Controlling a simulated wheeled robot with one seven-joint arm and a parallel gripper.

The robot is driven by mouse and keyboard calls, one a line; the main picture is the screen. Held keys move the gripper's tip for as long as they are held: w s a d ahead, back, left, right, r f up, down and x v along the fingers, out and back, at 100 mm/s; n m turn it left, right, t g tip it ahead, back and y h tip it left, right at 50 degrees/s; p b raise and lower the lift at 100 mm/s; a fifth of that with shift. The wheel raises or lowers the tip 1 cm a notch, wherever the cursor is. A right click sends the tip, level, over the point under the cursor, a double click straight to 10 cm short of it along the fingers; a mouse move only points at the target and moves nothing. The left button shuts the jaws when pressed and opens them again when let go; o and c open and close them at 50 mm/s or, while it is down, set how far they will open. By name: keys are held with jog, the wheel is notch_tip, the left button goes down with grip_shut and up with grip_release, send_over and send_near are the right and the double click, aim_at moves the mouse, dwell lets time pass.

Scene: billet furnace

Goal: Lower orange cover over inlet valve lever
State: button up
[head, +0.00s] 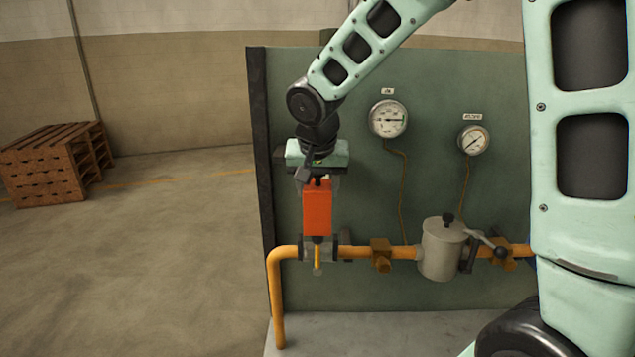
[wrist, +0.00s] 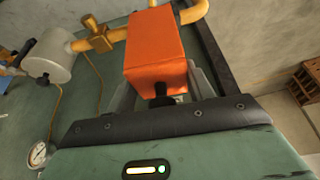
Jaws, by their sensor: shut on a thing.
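The orange cover (head: 317,207) is a box-like piece with a dark knob on top. My gripper (head: 318,182) is shut on the cover's knob and holds the cover upright from above. The cover also shows in the wrist view (wrist: 156,50), with its knob (wrist: 161,97) at my jaws. The inlet valve (head: 318,250) sits on the yellow pipe directly below the cover. Its yellow lever (head: 318,262) points down and is visible below the cover. In the wrist view the cover hides the valve.
The yellow pipe (head: 280,300) runs along a green panel (head: 350,215) and bends down at the left. A grey canister (head: 440,250) stands in the line to the right. Two gauges (head: 388,119) are above. Stacked pallets (head: 52,165) stand far left on open floor.

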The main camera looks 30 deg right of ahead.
aim_at(318, 228)
jog(key=shift+f+b, duration=1.75)
jog(key=shift+f, duration=1)
notch_tip(318, 228, down, 5)
jog(key=b, duration=0.5)
jog(key=shift+r, duration=0.1)
jog(key=o, duration=1.2)
jog(key=shift+c, duration=0.2)
jog(key=b+v, duration=0.3)
jog(key=v, duration=1.4)
jog(key=shift+r, duration=0.2)
jog(key=s+a+f+n+g+y+b, duration=0.1)
jog(key=s+a+f+n, duration=0.3)
jog(key=a+f, duration=0.25)
jog(key=s+a+f+n+g+y+b, duration=0.1)
jog(key=s+a+f+n+b, duration=0.15)
jog(key=s+a+f, duration=0.4)
jog(key=s+a+f+n+g+y, duration=0.1)
jog(key=s+a+f+n, duration=0.2)
jog(key=s+f+n, duration=0.5)
jog(key=s+f, duration=0.3)
jog(key=f, duration=0.3)
jog(key=shift+s+g, duration=0.35)
jog(key=shift+g, duration=0.05)
